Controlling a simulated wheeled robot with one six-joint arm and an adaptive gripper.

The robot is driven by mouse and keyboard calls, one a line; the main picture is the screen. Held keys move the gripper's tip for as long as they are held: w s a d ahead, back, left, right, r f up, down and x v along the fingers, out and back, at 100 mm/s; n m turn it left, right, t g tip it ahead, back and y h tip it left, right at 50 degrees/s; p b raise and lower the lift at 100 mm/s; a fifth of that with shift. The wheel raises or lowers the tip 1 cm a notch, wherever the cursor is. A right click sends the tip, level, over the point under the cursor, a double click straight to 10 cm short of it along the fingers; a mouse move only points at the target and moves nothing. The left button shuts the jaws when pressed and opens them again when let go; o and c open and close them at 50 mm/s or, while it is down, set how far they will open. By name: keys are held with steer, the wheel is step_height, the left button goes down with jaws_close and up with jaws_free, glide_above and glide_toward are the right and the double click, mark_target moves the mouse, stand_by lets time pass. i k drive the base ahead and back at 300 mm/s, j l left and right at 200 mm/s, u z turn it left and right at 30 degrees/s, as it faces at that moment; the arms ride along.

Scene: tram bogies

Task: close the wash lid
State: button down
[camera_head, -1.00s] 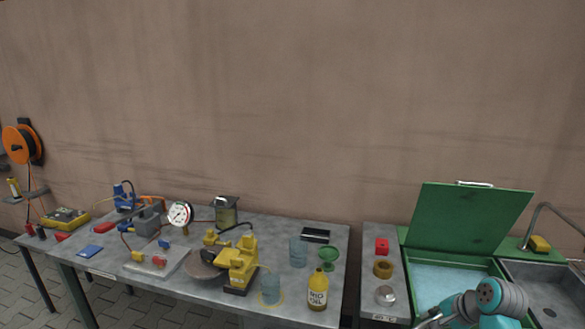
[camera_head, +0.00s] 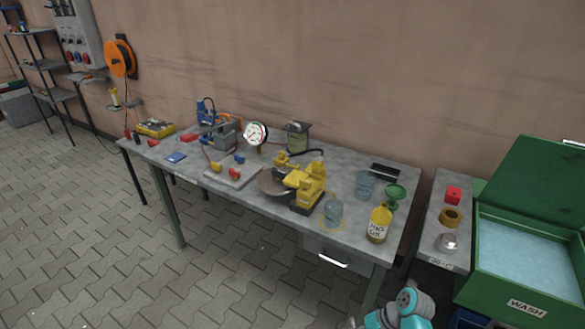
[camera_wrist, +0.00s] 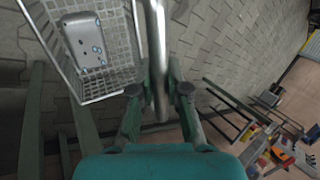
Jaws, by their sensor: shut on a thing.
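The green wash lid (camera_head: 540,180) stands open at the right edge of the head view, raised at the back of the green wash tank. Its metal handle (camera_head: 573,143) is on the top edge. The tank (camera_head: 490,285) carries a WASH label and shows pale blue liquid (camera_head: 525,245) inside. In the wrist view my gripper (camera_wrist: 160,92) is shut on a grey metal bar (camera_wrist: 157,40), which looks like the handle of a wire basket (camera_wrist: 122,48). A silvery metal part (camera_wrist: 85,42) lies in the basket. The gripper is away from the lid.
A grey workbench (camera_head: 270,225) with tools, a yellow oil bottle (camera_head: 379,226) and a green funnel (camera_head: 394,195) stands left of the tank. A narrow side table (camera_head: 432,225) sits between them. Paved floor (camera_head: 120,255) is open at the left.

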mark_target(544, 178)
steer(key=z, duration=0.35)
steer(key=i+j+z, duration=0.1)
steer(key=j+z, duration=0.95)
steer(key=j, duration=0.15)
